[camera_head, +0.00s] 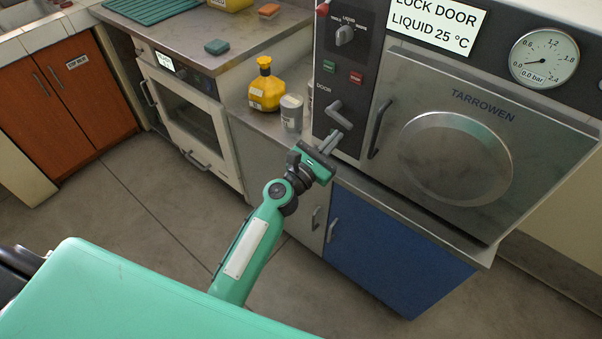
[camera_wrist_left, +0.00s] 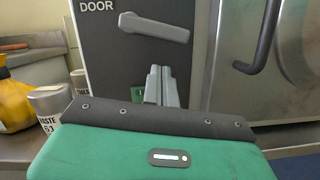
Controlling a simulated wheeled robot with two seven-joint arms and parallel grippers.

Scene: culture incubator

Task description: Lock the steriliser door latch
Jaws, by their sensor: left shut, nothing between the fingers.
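The steriliser door (camera_head: 470,150), marked TARROWEN, looks closed against its front. The door latch (camera_head: 339,112) is a grey lever under the word DOOR on the dark control panel; it also shows in the left wrist view (camera_wrist_left: 154,28), lying nearly level with a slight droop to the right. My left gripper (camera_head: 332,140) is shut and empty, just below the latch. In the left wrist view its fingers (camera_wrist_left: 160,84) are together below the lever, and no contact shows. A display (camera_head: 436,25) reads LOCK DOOR, LIQUID 25 °C. My right gripper is out of view.
A yellow bottle (camera_head: 266,88) and a pale waste tub (camera_head: 291,112) stand left of the panel. The door's dark handle (camera_head: 380,128) is right of my gripper. The pressure gauge (camera_head: 543,58) reads near 0.0 bar. A blue cupboard (camera_head: 385,255) is below.

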